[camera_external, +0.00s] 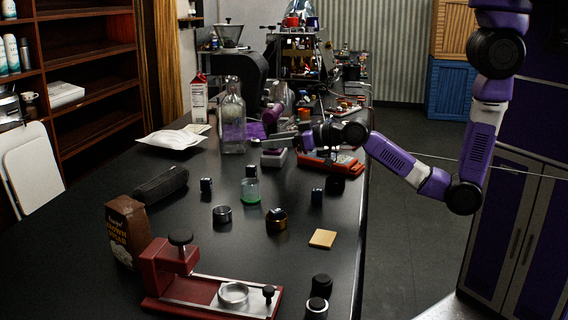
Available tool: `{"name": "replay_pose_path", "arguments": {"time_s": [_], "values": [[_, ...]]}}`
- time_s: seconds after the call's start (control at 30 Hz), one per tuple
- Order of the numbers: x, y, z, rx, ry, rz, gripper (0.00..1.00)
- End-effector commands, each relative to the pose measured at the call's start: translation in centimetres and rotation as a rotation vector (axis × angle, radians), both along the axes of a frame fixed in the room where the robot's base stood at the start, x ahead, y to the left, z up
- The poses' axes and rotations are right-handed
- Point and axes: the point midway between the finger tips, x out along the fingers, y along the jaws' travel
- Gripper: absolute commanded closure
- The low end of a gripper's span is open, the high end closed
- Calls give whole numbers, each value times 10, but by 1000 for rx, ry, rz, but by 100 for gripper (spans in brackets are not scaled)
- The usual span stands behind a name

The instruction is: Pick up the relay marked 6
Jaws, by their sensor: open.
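Several small dark blocks that look like relays stand on the black table (185,240). One dark block (206,186) is left of centre, and another dark block (317,196) is right of centre. A third dark block (277,214) sits on a round dark and brass-coloured piece, and a fourth (251,171) sits on top of a green-bottomed jar (250,191). Their markings are too small to read, so I cannot tell which is marked 6. My gripper (264,142) is open, reaching in from the right above the table's middle, behind these blocks. Nothing is visibly held.
A red press (167,270), brown bag (126,232) and black case (160,185) stand nearer the camera. A glass bottle (232,122) stands left of my gripper. A red tray (340,165) lies below my wrist. A yellow pad (322,238) lies near the right edge.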

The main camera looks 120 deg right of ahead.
Motion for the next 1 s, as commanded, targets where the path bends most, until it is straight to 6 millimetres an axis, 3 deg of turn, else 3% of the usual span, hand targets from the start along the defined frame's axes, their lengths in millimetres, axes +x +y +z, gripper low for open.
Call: {"name": "replay_pose_path", "arguments": {"time_s": [0.1, 0.2, 0.37, 1.0], "values": [[1, 3, -33, 89, 74, 21, 55], [1, 9, -46, 125, 112, 34, 55], [6, 5, -54, 137, 133, 41, 55], [46, -41, -79, 134, 130, 41, 55]]}}
